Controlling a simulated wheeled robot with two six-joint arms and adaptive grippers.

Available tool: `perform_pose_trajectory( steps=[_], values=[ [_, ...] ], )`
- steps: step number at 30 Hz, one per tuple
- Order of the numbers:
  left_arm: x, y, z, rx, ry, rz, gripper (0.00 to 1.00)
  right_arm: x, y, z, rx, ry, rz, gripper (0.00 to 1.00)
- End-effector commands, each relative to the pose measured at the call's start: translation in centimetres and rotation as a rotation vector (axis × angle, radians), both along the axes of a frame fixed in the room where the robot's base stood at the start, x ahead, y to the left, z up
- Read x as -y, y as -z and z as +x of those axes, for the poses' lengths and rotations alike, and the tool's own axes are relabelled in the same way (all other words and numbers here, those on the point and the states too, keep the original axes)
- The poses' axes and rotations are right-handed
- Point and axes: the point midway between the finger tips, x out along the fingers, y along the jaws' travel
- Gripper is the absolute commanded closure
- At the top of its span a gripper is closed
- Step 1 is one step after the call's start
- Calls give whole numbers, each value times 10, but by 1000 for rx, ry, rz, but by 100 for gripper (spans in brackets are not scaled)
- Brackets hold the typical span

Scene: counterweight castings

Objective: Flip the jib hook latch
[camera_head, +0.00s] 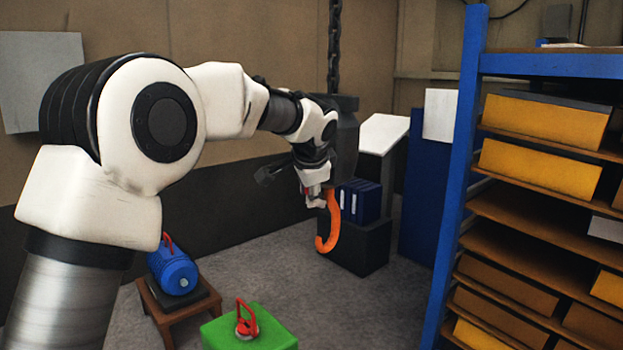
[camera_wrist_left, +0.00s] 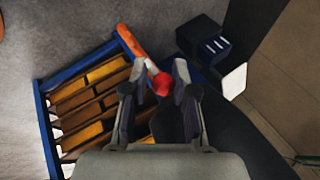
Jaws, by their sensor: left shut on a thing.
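The orange jib hook (camera_head: 331,232) hangs below a dark block (camera_head: 347,132) on a chain (camera_head: 334,50). My left gripper (camera_head: 313,192) is at the upper left of the hook, with a small red part showing beside its fingers. In the left wrist view, my left gripper (camera_wrist_left: 160,70) has its fingers on both sides of a red round knob (camera_wrist_left: 162,86) and is shut on it. An orange bar (camera_wrist_left: 132,42) runs up and left from the knob. The latch itself cannot be made out clearly. My right gripper is not in view.
A blue shelf rack (camera_head: 463,170) with yellow bins stands at the right. A black box (camera_head: 358,247) with blue binders (camera_head: 361,200) is behind the hook. A blue motor (camera_head: 174,273) on a wooden stool and a green block (camera_head: 262,333) stand lower left.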

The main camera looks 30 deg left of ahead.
Motion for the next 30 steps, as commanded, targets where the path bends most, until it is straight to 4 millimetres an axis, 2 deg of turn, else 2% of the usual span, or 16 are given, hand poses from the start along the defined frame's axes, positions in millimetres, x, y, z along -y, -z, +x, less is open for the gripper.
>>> perform_pose_trajectory(
  steps=[1,6,23,24,25,30],
  values=[
    [2,-5,1,-20,3,9,100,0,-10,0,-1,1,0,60],
    [3,-5,2,-83,3,29,100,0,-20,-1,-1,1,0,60],
    [4,-6,4,-108,4,39,100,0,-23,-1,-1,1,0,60],
    [4,-6,4,-108,4,39,59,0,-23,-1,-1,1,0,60],
    [4,-6,4,-108,4,39,53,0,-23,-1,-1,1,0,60],
    [4,-5,4,-109,4,39,53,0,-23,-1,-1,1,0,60]
  ],
)
